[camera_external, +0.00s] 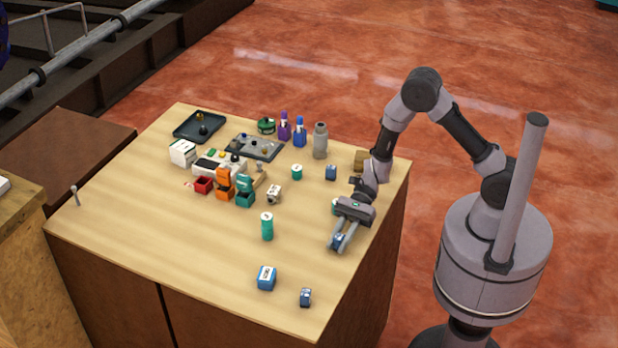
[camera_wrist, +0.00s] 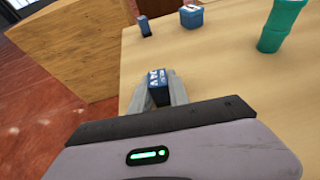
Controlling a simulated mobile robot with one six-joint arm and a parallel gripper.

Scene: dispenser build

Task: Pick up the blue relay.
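My gripper (camera_external: 342,243) is at the right side of the table, with its fingers pointing down toward the front. A small dark blue block with white markings, which looks like a blue relay (camera_external: 337,240), sits between the fingertips. In the wrist view the blue relay (camera_wrist: 158,87) has a finger close against each side, and the gripper (camera_wrist: 160,92) looks shut on it. Whether it is clear of the table top cannot be told. Similar small blue blocks stand at the front edge (camera_external: 306,297) and farther back (camera_external: 331,172).
A larger blue box (camera_external: 267,278) and a teal cylinder (camera_external: 267,227) stand left of my gripper. Bins, bottles and a dark tray (camera_external: 184,130) crowd the back of the table. The front left of the table (camera_external: 150,230) is clear.

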